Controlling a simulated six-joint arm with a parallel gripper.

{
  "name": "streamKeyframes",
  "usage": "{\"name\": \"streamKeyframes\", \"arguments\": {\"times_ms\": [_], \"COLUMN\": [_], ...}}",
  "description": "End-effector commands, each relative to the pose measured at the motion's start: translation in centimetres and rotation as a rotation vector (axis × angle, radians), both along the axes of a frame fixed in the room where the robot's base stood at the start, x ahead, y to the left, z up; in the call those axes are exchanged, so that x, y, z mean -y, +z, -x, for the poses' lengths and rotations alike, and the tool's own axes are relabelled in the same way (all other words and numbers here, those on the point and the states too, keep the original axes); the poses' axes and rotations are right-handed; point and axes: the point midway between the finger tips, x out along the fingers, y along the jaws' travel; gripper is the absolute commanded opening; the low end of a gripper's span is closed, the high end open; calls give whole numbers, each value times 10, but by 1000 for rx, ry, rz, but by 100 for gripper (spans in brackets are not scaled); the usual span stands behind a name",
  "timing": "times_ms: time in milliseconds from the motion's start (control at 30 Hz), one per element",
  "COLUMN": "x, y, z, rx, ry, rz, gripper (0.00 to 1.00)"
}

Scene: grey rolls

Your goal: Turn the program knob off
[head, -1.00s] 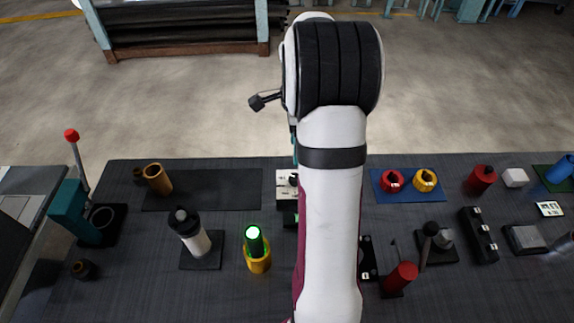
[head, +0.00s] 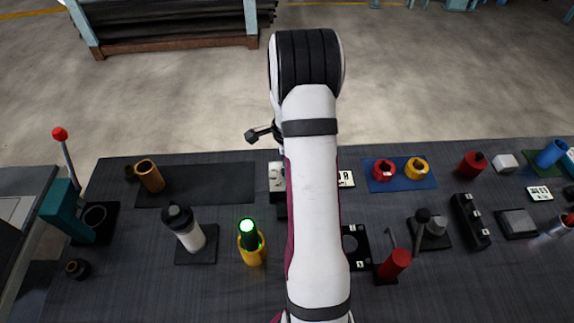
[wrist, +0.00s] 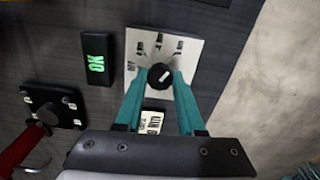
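The program knob (wrist: 158,82) is round and black with a white pointer mark, on a white plate (wrist: 190,90) with small labels around its upper side. In the wrist view the pointer slants toward the upper right; the label text is too small to read surely. My gripper (wrist: 160,73) has its two teal fingers on either side of the knob, very near it. I cannot tell whether they touch it. In the head view my arm hides the gripper and knob; a pale plate (head: 276,172) shows at the arm's left edge.
A black display (wrist: 96,60) reads green "OK" beside the plate.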

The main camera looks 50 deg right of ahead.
Motion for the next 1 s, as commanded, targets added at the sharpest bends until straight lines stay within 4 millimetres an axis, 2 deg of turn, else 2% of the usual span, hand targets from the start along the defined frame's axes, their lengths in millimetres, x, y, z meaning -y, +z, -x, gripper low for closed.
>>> {"name": "streamKeyframes", "arguments": {"times_ms": [33,167,200,567,767,1000], "x": [0,0,0,0,0,0], "y": [0,0,0,0,1,1], "z": [0,0,0,0,0,0], "rx": [0,0,0,-1,0,0], "ry": [0,0,0,42,162,380], "rz": [0,0,0,-1,-1,-2], "gripper": [25,1,0,0,0,0]}}
